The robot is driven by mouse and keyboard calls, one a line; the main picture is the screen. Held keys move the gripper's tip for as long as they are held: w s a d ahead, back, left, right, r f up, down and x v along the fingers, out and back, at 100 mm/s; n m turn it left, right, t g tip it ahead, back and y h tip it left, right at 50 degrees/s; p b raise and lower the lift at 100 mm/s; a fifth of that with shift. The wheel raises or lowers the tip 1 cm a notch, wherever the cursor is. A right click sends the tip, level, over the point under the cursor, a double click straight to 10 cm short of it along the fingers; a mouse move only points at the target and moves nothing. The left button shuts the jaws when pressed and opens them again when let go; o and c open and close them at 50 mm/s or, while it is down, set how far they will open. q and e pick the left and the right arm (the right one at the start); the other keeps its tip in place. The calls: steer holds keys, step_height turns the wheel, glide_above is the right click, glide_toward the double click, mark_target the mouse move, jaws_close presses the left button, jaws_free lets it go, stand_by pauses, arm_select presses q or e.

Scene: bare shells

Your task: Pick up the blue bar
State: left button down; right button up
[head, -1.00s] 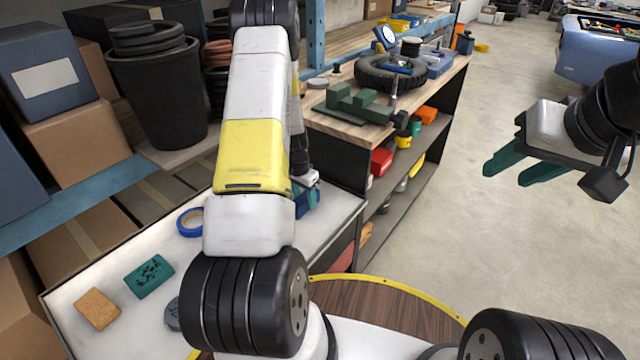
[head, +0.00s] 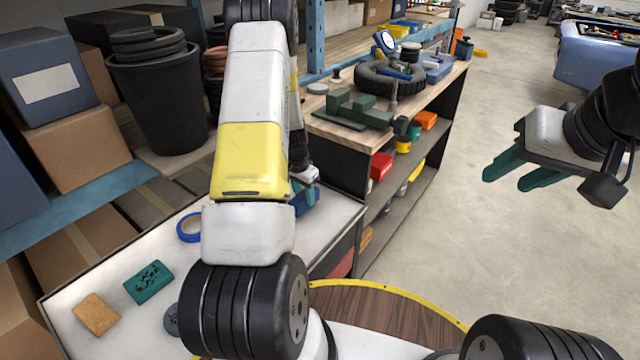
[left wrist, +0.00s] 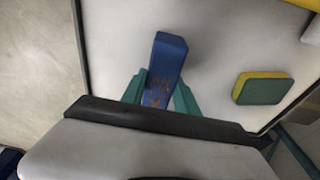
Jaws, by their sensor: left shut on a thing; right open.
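The blue bar (left wrist: 168,60) shows in the left wrist view as a long blue block with faint orange marks. One end lies between the green fingers of my left gripper (left wrist: 160,99), which is shut on it. In the head view my left arm hides most of this gripper and the bar; a small dark blue part of the bar (head: 304,205) shows beside the arm, over the white tabletop. I cannot tell whether the bar touches the surface. My right gripper (head: 515,178) is open and empty over the floor at the right.
A blue tape roll (head: 188,228), a teal patterned block (head: 148,282) and an orange-brown block (head: 96,314) lie on the white table (head: 75,300). A green-and-yellow sponge (left wrist: 263,89) lies right of the bar in the left wrist view. A wooden workbench (head: 335,130) stands beyond.

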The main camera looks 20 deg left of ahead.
arm_select(q)
steer(key=s, duration=0.5)
steer(key=s+d+r, duration=0.1)
steer(key=s, duration=0.4)
steer(key=s+r, duration=0.1)
steer(key=s, duration=0.5)
steer(key=shift+d, duration=0.25)
steer(key=shift+w, duration=0.1)
